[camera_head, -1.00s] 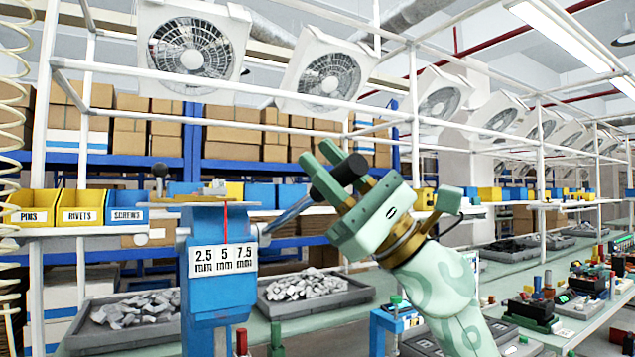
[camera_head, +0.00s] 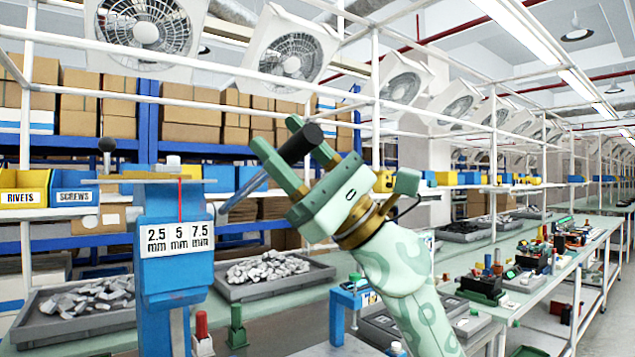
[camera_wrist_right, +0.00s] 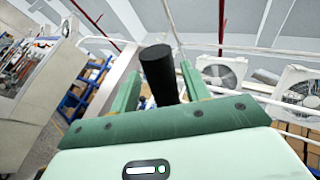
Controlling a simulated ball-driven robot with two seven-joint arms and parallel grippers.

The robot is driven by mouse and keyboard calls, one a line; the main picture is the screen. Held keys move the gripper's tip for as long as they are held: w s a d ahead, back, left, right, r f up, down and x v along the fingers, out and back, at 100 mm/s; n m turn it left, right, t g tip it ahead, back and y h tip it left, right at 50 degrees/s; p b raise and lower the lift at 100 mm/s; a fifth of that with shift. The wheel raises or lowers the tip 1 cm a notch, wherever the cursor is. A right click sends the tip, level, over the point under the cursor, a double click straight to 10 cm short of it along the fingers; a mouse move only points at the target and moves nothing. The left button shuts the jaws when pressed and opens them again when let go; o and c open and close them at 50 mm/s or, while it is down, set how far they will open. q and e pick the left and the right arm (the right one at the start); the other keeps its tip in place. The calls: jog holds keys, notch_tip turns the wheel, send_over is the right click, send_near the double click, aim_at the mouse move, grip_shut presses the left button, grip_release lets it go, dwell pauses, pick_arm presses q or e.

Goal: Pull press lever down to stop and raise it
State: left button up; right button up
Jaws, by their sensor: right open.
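The blue press (camera_head: 170,268) stands at the left of the head view, with a label reading 2.5, 5 and 7.5 mm and a red pointer line above the 5. Its lever (camera_head: 243,192) is a grey rod slanting up to the right, ending in a black grip (camera_head: 300,145). My right gripper (camera_head: 274,132) is open at the raised end of the lever, its two green fingers on either side of the black grip. The right wrist view also shows the black grip (camera_wrist_right: 160,75) between the fingers, with gaps beside it. My left gripper is not in view.
Grey trays of metal pieces (camera_head: 265,268) lie on the bench behind the press. Bins marked RIVETS (camera_head: 24,198) and SCREWS (camera_head: 73,197) sit on a shelf at left. Red (camera_head: 202,330) and green (camera_head: 237,325) posts stand right of the press. White frame bars (camera_head: 375,130) rise behind my gripper.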

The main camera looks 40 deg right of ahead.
pick_arm(q)
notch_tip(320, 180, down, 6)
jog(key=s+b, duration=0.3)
jog(key=b, duration=0.3)
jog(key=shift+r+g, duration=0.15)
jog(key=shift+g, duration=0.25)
pick_arm(e)
jog(key=v, duration=1.5)
jog(key=shift+d+f, duration=0.2)
jog(key=shift+f, duration=0.15)
jog(key=shift+s, duration=0.1)
